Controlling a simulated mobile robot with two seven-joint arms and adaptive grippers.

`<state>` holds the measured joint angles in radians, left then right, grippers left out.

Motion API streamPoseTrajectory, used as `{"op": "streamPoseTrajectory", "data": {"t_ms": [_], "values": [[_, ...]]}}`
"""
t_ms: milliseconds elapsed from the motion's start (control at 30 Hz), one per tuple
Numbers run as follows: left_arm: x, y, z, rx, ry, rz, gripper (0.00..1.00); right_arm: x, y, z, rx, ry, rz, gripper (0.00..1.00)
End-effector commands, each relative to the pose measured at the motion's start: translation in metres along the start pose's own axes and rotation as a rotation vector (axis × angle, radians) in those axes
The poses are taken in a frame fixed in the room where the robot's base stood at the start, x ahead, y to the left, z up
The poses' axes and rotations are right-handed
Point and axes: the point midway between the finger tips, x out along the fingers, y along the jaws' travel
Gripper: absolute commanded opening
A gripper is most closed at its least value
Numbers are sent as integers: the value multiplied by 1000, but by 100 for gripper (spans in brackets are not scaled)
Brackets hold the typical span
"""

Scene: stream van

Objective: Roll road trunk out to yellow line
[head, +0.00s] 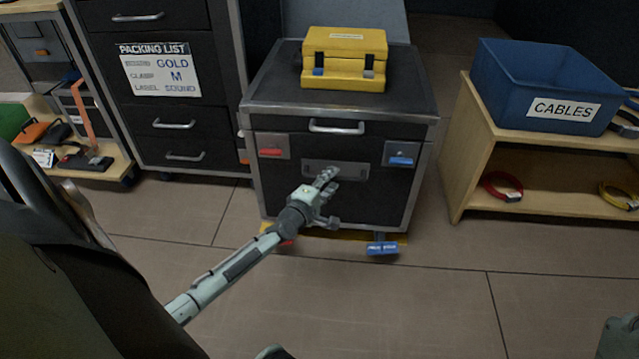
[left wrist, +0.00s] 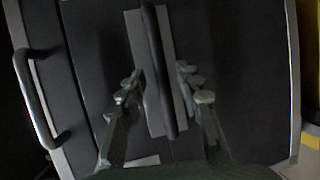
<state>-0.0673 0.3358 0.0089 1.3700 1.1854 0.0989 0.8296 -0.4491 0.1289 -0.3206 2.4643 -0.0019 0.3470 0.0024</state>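The road trunk (head: 270,195) is a black case with metal edges, standing in the middle of the head view. It has a red latch (head: 272,146), a blue latch (head: 401,154), and a blue caster tab (head: 382,245) at its base. My left gripper (head: 328,180) is at the plate (head: 350,168) on its front face. In the left wrist view, its fingers are apart, one on each side of the dark bar handle (left wrist: 157,60). A yellow strip (head: 395,238) shows low at the trunk's base; I cannot tell whether it is the yellow line. My right gripper is not in view.
A yellow case (head: 345,45) sits on the trunk's lid. A drawer cabinet (head: 165,135) stands to the left. A wooden shelf (head: 475,140) with a blue cables bin (head: 500,85) stands to the right. The tiled floor (head: 440,300) in front is clear.

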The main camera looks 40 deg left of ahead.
Motion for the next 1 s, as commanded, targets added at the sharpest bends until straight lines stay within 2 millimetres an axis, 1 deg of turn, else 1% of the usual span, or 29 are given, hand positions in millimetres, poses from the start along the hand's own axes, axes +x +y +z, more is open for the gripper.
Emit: {"op": "streamPoseTrajectory", "data": {"t_ms": [33,200,300,400,500,600,1000], "values": [[-13,-3,1,-5,-1,-3,34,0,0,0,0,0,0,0],[-50,-2,-1,-1,2,-3,34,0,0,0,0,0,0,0],[-68,-1,-1,0,1,-2,34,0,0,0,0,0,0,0],[-81,-1,-1,1,1,-2,34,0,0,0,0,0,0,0],[-89,-1,-1,1,1,-1,34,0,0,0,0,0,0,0],[-92,0,-1,1,1,0,34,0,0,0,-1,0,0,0],[-92,0,-1,1,1,0,34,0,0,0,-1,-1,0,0]]}}
